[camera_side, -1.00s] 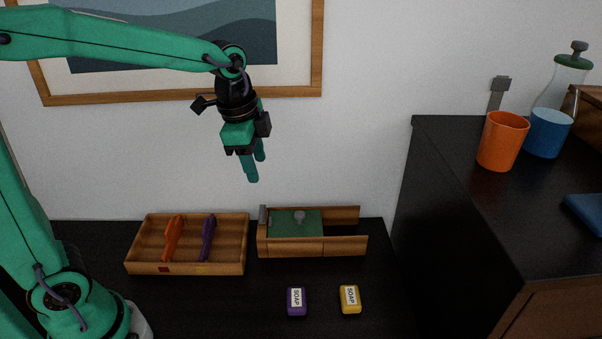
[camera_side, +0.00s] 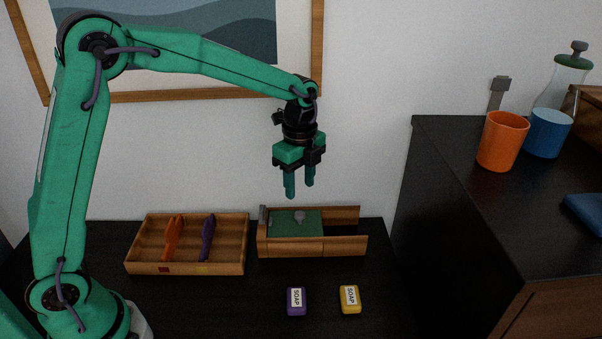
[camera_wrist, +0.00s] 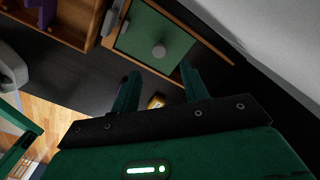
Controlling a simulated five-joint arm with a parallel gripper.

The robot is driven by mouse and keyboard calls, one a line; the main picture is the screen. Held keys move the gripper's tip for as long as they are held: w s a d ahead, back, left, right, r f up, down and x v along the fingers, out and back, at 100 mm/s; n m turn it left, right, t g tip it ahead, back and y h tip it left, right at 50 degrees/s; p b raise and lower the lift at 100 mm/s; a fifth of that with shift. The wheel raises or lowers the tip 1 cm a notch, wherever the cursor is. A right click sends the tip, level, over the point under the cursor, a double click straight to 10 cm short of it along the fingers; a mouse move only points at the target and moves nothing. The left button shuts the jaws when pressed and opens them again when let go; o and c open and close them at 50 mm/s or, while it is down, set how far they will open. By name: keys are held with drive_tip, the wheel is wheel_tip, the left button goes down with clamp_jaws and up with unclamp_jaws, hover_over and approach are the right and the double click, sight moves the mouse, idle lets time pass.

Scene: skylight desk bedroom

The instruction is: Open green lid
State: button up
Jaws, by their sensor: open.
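The green lid (camera_side: 285,224) lies flat over the left part of a wooden box (camera_side: 345,248) on the black desk. A grey round knob (camera_side: 300,216) stands on the lid. In the wrist view the lid (camera_wrist: 150,30) and its knob (camera_wrist: 159,51) show ahead of the fingertips. My gripper (camera_side: 299,194) is open and empty, pointing down, a little above the knob and apart from it. Its two fingers also show in the wrist view (camera_wrist: 160,80).
A wooden tray (camera_side: 140,257) left of the box holds an orange tool (camera_side: 172,240) and a purple one (camera_side: 207,238). A black cabinet (camera_side: 450,200) rises at right, with an orange cup (camera_side: 502,140).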

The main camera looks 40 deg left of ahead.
sight(300, 213)
drive_tip(key=shift+f, duration=0.15)
drive_tip(key=shift+f, duration=3.75)
clamp_jaws()
